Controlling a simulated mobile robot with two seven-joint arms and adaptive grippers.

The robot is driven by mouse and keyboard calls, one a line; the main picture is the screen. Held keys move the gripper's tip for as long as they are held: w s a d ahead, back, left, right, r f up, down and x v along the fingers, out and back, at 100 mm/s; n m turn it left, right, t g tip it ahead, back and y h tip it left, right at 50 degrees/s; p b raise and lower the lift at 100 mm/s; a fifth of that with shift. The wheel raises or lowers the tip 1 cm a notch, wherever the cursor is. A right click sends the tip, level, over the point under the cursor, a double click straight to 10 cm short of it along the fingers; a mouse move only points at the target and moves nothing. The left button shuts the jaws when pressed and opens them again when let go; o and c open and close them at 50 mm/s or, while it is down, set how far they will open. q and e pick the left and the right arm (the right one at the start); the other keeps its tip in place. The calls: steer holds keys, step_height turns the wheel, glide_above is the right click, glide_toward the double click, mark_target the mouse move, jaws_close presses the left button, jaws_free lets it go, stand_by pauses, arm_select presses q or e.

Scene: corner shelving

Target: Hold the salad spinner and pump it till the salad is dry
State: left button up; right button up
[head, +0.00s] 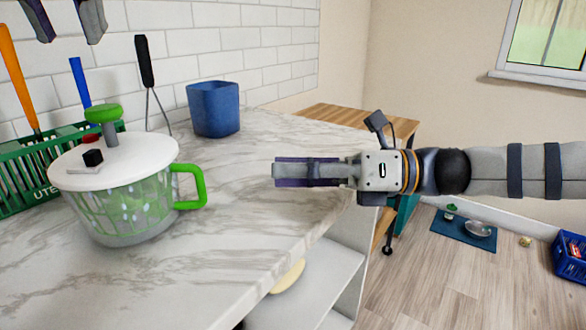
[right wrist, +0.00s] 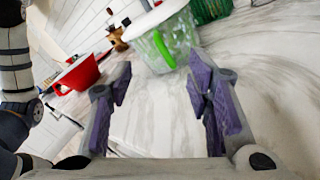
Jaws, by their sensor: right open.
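The salad spinner (head: 130,208) stands upright on the marble counter at the left of the head view. It has a clear bowl with green contents, a white lid, a green pump knob (head: 103,113) on top and a green side handle (head: 202,186) facing right. It also shows at the top of the right wrist view (right wrist: 181,38). My right gripper (head: 278,172) is open and empty, apart from the handle and to its right; its spread purple fingers show in the right wrist view (right wrist: 160,88). My left gripper (head: 68,28) is at the top left, above the spinner, fingers apart and empty.
A green utensil basket (head: 22,180) stands behind the spinner at the left. A blue container (head: 213,110) stands farther back.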

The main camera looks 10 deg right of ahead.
mark_target(200, 169)
steer(key=shift+w+a+r+m, duration=0.15)
steer(key=shift+m, duration=0.15)
steer(key=x, duration=1.1)
steer(key=shift+a, duration=0.35)
jaws_close()
steer(key=shift+f, duration=0.2)
steer(key=shift+c, duration=1.1)
jaws_free()
steer(key=shift+r, duration=0.1)
